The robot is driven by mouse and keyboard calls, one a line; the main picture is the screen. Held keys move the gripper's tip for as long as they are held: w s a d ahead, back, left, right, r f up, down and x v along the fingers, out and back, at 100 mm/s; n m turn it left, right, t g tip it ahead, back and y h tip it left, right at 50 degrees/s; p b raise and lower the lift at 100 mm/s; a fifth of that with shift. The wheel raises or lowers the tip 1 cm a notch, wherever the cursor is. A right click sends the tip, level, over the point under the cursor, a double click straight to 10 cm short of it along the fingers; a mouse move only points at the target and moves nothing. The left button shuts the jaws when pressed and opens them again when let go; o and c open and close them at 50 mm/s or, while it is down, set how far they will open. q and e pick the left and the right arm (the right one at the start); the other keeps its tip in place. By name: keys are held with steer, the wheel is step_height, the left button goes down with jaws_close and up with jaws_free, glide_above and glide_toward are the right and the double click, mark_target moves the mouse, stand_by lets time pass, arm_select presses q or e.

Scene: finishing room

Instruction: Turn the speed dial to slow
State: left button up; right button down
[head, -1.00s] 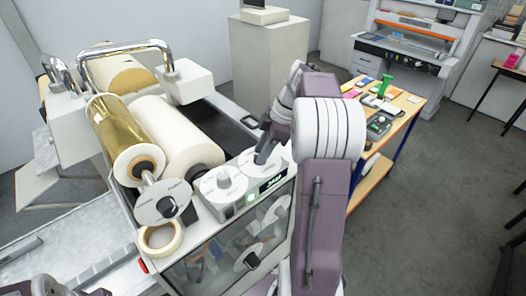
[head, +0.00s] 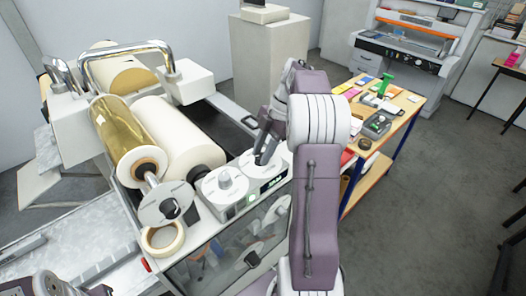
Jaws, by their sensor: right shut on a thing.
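The control panel (head: 244,204) on the front of the laminating machine has two round dials, with a small lit green display beside them. The left dial (head: 226,180) stands free, its knob uncovered. My right gripper (head: 263,160) points down at the right dial (head: 275,172) and is shut on its knob, which the fingers mostly hide. The dial lettering is too small to read, so I cannot tell which dial is marked speed or where its pointer stands. Part of my left arm shows at the bottom left corner; its gripper is not in view.
A gold foil roll (head: 120,130) and a white roll (head: 176,140) lie left of the panel. A tape ring (head: 163,249) lies near the machine's front edge. A wooden-topped table (head: 408,100) with small items stands at the right.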

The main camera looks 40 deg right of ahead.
steer(key=shift+s+a+f, duration=0.1)
steer(key=shift+f, duration=0.05)
steer(key=c, duration=1)
jaws_free()
steer(key=shift+c, duration=0.2)
steer(key=shift+a, duration=0.15)
steer(key=shift+r, duration=0.25)
steer(key=v, duration=0.8)
steer(key=shift+r+p, duration=0.3)
steer(key=shift+r, duration=0.1)
